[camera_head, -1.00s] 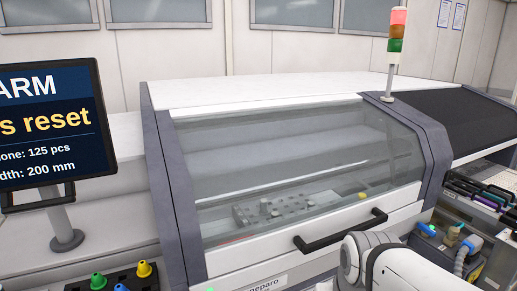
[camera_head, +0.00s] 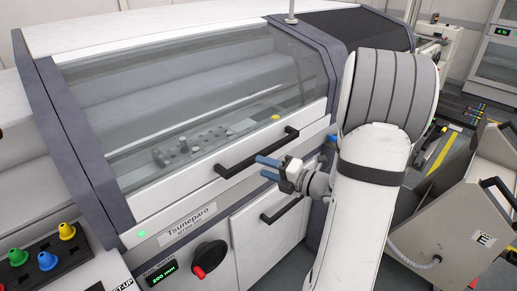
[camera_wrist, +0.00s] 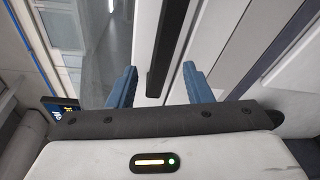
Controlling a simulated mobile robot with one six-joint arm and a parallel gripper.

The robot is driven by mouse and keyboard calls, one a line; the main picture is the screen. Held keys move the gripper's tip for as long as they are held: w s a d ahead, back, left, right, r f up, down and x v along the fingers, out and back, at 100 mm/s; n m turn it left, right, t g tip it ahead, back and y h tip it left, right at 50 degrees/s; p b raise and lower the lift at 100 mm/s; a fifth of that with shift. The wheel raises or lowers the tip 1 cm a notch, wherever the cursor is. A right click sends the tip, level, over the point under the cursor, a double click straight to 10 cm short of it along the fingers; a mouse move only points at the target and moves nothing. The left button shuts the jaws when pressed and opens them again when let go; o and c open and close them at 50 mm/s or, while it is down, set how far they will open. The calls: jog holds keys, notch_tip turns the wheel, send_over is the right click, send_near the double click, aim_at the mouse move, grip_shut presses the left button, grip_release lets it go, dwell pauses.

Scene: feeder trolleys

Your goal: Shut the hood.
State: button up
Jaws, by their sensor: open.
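The hood (camera_head: 205,85) of the white and grey machine is a clear pane with a white lower rim. It is down over the machine's front, and I see no clear gap under its rim. Its black bar handle (camera_head: 257,152) runs along the rim. In the wrist view the handle (camera_wrist: 176,40) stands ahead, in line with the space between the fingertips (camera_wrist: 159,70). Whether a finger touches it, I cannot tell.
A second black handle (camera_head: 281,210) is on the panel below. A red-black knob (camera_head: 208,260) and a width display (camera_head: 161,274) are lower left. A button box (camera_head: 50,262) stands at the left. A beige trolley (camera_head: 450,228) stands at the right.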

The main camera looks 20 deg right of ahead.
aim_at(267, 153)
jog(key=w+d+f+m+t+h, duration=0.1)
jog(key=d+m+t+h, duration=0.2)
jog(key=d+m, duration=0.3)
jog(key=x, duration=0.7)
jog(key=shift+w+a, duration=0.3)
jog(key=shift+c, duration=0.4)
grip_shut()
